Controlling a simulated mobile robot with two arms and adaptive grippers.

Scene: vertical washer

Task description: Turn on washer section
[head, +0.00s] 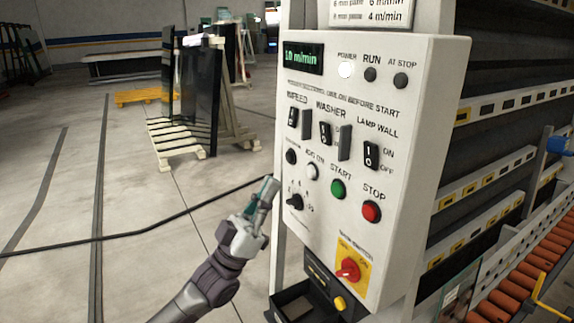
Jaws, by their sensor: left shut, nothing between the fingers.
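The white washer control panel (400,215) fills the middle of the head view. Under its WASHER label is a black rocker switch (325,133) with a dark upright piece (345,142) to its right. The green START button (338,189) and red STOP button (371,211) sit below. The POWER lamp (347,69) is lit white; the RUN lamp (370,74) looks dark. My left gripper (271,184) is shut and empty at the panel's left edge, below and left of the WASHER switch. Whether it touches the panel cannot be told. My right gripper is out of view.
Beside the WASHER switch are an INFEED switch (293,117) and a LAMP WALL switch (371,155). A red rotary switch (348,269) on a yellow plate sits low on the panel. A roller conveyor (525,252) is at right. Open floor lies left, with a glass rack (190,150) behind.

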